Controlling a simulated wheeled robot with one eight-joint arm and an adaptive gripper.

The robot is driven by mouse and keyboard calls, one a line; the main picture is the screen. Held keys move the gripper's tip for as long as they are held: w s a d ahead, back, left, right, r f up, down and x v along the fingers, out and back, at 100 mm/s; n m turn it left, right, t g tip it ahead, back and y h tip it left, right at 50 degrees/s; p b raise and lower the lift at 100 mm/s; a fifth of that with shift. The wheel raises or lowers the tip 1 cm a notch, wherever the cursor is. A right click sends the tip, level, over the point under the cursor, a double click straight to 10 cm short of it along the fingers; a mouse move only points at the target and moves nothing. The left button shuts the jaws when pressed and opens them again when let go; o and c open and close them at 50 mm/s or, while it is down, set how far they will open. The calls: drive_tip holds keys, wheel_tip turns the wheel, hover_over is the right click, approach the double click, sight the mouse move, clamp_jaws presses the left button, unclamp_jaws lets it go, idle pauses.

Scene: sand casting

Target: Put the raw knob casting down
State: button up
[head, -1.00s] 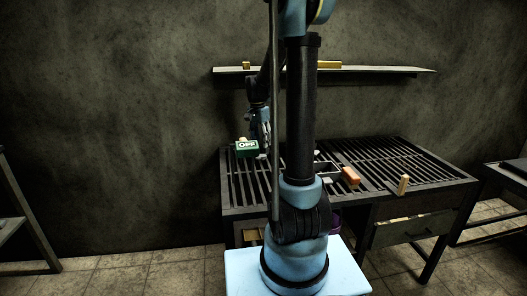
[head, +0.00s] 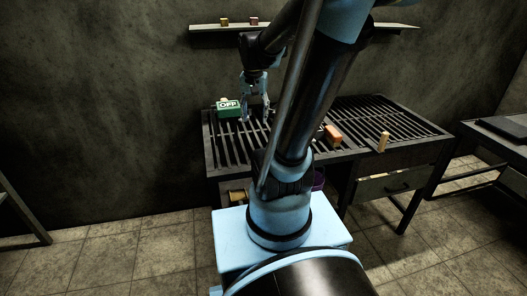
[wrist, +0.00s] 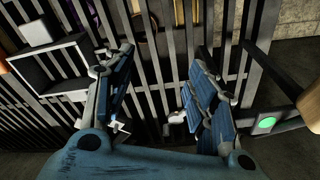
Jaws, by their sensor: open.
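My gripper (head: 256,116) hangs fingers-down over the left part of the slatted metal bench (head: 222,150), just right of the green OFF box (head: 228,109). In the wrist view my gripper (wrist: 152,68) has its blue fingers spread wide, with only dark slats showing between the tips. I cannot make out the raw knob casting for certain in either view. A small pale bit (wrist: 177,117) shows beside the right finger; I cannot tell whether it is the casting or part of my gripper.
An orange block (head: 333,134) and an upright tan block (head: 383,142) stand on the bench's right part. A wall shelf (head: 205,29) is behind. A light-edged tray (wrist: 50,68) lies at the wrist view's upper left. My arm hides the bench's middle.

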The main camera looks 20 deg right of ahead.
drive_tip(key=s+f+n, duration=0.1)
drive_tip(key=s+f, duration=0.1)
drive_tip(key=s, duration=0.2)
drive_tip(key=s+f+n, duration=0.2)
drive_tip(key=s, duration=0.2)
drive_tip(key=s+f+n, duration=0.1)
drive_tip(key=s+f, duration=0.1)
drive_tip(key=s, duration=0.3)
drive_tip(key=shift+f+t, duration=0.35)
drive_tip(key=shift+t, duration=0.05)
drive_tip(key=shift+s+f+n, duration=0.4)
